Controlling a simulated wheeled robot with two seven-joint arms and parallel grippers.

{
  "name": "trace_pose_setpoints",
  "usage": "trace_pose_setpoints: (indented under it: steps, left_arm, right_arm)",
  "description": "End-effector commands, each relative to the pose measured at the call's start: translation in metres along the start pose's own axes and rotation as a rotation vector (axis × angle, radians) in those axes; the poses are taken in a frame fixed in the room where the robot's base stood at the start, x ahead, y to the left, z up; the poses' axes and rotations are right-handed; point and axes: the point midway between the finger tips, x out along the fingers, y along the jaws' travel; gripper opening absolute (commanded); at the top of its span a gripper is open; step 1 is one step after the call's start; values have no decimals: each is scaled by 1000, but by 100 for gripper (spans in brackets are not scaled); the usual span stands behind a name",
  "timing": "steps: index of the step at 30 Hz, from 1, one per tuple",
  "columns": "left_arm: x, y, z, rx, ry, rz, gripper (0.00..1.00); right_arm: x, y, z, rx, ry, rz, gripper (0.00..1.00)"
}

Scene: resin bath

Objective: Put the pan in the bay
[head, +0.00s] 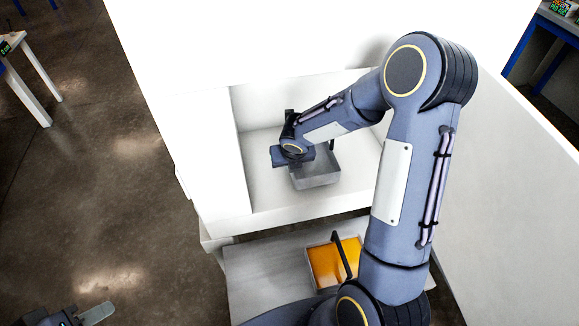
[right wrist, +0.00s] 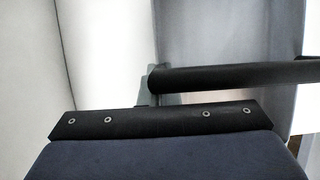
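The pan (head: 316,178) is a small grey open box with a dark handle bar, inside the white bay (head: 262,196). I cannot tell whether it touches the bay floor. My right arm reaches into the bay from the right, and my right gripper (head: 292,160) is at the pan's left end. In the right wrist view the black handle bar (right wrist: 230,77) crosses at the fingers (right wrist: 146,88), which appear shut on it; one finger is largely hidden. My left gripper (head: 88,315) is at the bottom left edge, away from the pan, mostly cut off.
A tray of orange resin (head: 322,262) with a black bar over it stands on a grey bench (head: 255,265) before the bay. White walls enclose the bay. A white table (head: 38,75) is at far left. Open floor (head: 110,190) lies to the left.

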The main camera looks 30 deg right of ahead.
Motion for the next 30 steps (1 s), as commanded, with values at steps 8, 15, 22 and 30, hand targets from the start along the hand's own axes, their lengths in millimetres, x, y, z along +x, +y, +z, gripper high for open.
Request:
trace_pose_setpoints:
  steps: [8,15,22,30]
  left_arm:
    - [4,-2,2,0,0,0,36]
    - [5,-2,3,0,0,0,36]
    - [5,-2,3,0,0,0,36]
    - [2,-1,1,0,0,0,36]
  right_arm:
    - [11,1,-5,-1,-1,1,0]
    - [14,0,-6,0,0,1,12]
    - [14,0,-6,0,0,1,24]
    - [3,1,-4,0,-2,2,24]
